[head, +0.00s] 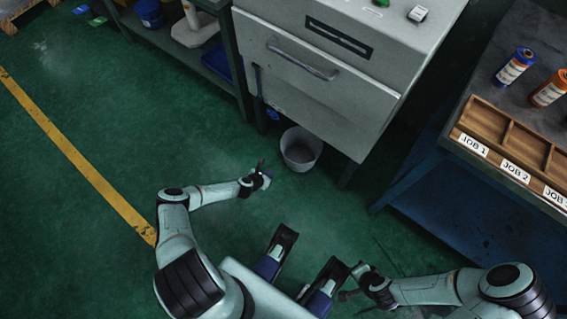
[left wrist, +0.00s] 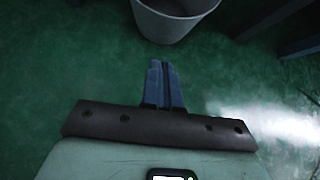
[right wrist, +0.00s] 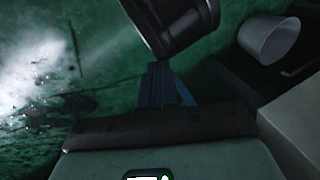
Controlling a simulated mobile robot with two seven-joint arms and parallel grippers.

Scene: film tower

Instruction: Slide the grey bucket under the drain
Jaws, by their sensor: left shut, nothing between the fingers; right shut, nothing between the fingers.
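The grey bucket (head: 301,152) stands upright on the green floor at the lower front edge of the grey machine. My left gripper (head: 262,167) is shut and empty, low over the floor just left of the bucket and apart from it. In the left wrist view its closed fingers (left wrist: 163,85) point toward the bucket (left wrist: 174,26). My right gripper (head: 350,294) is shut and empty near my base, far from the bucket. The bucket also shows in the right wrist view (right wrist: 268,42).
The grey machine (head: 330,75) stands on dark legs behind the bucket. A shelf bench (head: 215,72) is to its left. A blue bench (head: 450,195) with job trays (head: 500,135) and bottles is at right. The floor left of my left arm is clear, with a yellow line (head: 85,165).

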